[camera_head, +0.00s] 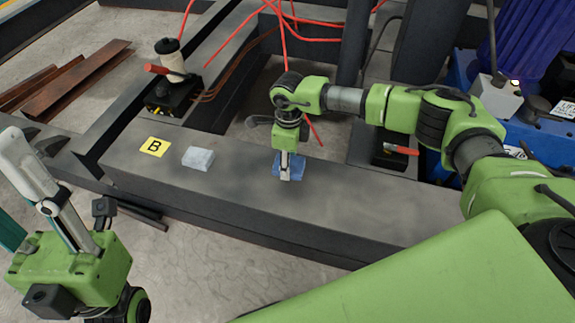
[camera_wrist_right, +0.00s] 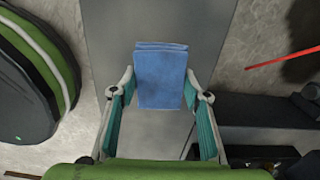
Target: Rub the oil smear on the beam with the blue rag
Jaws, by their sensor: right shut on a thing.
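The blue rag (camera_head: 289,168) is on the top of the dark grey beam (camera_head: 350,205), in the middle of the head view. My right gripper (camera_head: 288,178) points down over it and is shut on it. In the right wrist view the folded rag (camera_wrist_right: 161,78) sits between the two fingers of my right gripper (camera_wrist_right: 160,85), with the beam (camera_wrist_right: 150,20) below. The beam's top has faint darker blotches, but I cannot tell which is the oil smear; the rag may hide part of it. My left gripper (camera_head: 28,165) is off the beam at the left, its opening unclear.
A device with a red handle (camera_head: 170,80) stands behind. Red cables hang behind my right wrist. The beam right of the rag is clear.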

